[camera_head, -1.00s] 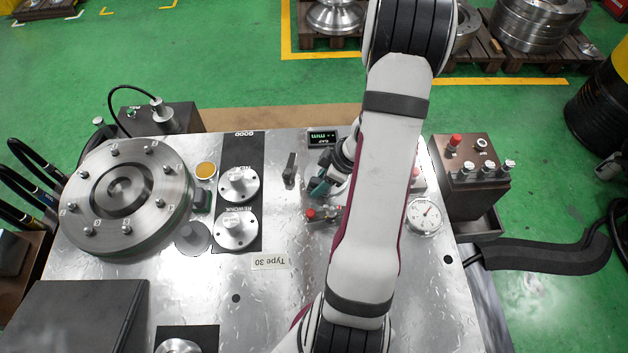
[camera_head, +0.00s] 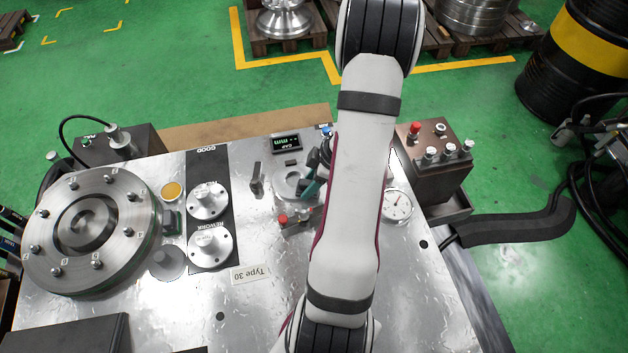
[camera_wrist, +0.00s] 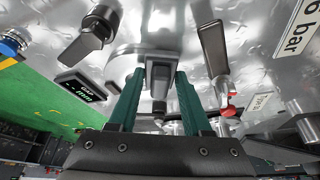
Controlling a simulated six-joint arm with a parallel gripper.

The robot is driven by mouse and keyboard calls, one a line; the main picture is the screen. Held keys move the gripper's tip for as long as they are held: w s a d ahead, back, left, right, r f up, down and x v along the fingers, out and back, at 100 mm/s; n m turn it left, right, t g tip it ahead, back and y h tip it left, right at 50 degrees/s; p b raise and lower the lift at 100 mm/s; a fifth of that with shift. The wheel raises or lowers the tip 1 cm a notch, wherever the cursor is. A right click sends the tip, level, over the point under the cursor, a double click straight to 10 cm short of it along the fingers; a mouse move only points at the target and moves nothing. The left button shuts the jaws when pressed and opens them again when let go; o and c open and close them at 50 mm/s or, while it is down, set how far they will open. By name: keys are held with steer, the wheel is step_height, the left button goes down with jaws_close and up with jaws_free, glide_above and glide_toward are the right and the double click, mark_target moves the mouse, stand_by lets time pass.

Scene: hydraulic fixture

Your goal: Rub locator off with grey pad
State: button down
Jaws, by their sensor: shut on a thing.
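My gripper (camera_wrist: 155,100) has two green fingers and is shut on a dark grey block (camera_wrist: 160,78), which looks like the grey pad. In the head view my gripper (camera_head: 311,188) is low over the bench, partly hidden by my arm. A round silver seat (camera_head: 293,183), perhaps the locator, lies just left of the fingers. In the wrist view a pale metal surface (camera_wrist: 160,22) lies beyond the block. I cannot tell whether the block touches it.
A display (camera_head: 286,143) stands behind the seat, an upright dark lever (camera_head: 257,178) to its left, a red-knobbed clamp (camera_head: 283,220) in front. A dial gauge (camera_head: 397,203) is right of my arm. Flanged parts (camera_head: 208,200) and a large round fixture (camera_head: 88,230) stand left.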

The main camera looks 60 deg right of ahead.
steer(key=shift+w+a+f, duration=0.15)
steer(key=shift+w+a, duration=0.8)
steer(key=shift+a, duration=0.05)
steer(key=shift+w+a, duration=1.4)
steer(key=shift+r, duration=0.25)
steer(key=shift+d+r, duration=0.1)
steer(key=shift+r, duration=2.8)
step_height(320, 180, up, 3)
